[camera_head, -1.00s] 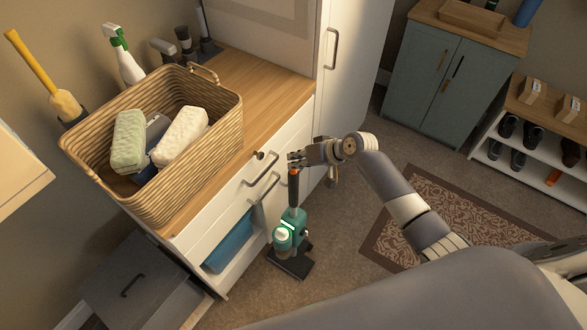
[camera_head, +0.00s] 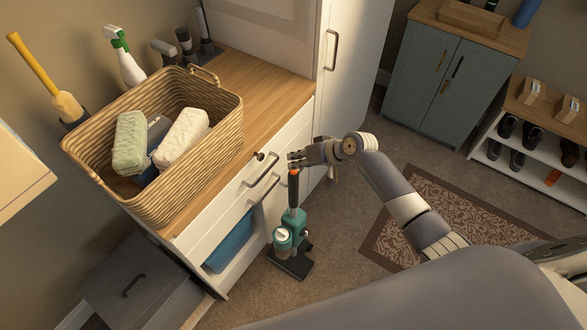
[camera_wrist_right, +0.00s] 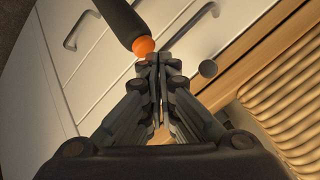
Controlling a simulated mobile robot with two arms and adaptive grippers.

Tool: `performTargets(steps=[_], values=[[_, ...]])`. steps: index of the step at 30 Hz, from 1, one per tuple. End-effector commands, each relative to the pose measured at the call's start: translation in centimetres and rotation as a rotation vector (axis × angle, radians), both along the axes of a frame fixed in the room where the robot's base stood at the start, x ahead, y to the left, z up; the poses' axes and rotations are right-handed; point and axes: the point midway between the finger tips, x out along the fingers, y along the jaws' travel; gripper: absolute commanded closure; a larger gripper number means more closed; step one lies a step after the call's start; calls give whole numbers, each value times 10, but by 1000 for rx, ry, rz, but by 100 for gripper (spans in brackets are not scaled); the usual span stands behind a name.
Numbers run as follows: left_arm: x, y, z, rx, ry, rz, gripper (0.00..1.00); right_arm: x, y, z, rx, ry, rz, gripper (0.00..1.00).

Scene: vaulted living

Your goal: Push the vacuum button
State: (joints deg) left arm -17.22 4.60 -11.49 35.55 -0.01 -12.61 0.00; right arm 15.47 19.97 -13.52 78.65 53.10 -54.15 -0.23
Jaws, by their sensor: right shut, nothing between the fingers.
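The vacuum (camera_head: 290,232) stands upright on the floor in front of the white cabinet. It has a teal body, a dark handle and an orange tip at the top of the handle. My right gripper (camera_head: 295,160) is shut and empty, just above the handle's top. In the right wrist view the shut fingertips (camera_wrist_right: 160,58) are beside the vacuum's orange tip (camera_wrist_right: 144,45); whether they touch it I cannot tell. A button on the vacuum cannot be made out clearly. My left gripper is not in view.
The white cabinet (camera_head: 206,245) with metal handles is close behind the vacuum. A wicker basket (camera_head: 205,150) with rolled towels stands on its wooden top. A patterned rug (camera_head: 450,210) and a shoe rack (camera_head: 530,150) are to the right. Carpet around the vacuum is clear.

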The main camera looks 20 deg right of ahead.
Motion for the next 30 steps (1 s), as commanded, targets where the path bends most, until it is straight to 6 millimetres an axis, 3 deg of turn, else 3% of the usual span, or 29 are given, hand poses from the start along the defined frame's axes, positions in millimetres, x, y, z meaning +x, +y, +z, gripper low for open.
performTargets(steps=[18,30], values=[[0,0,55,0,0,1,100,0,0,59,0,-1,-1,100],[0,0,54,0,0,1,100,0,0,60,0,-1,-1,100]])
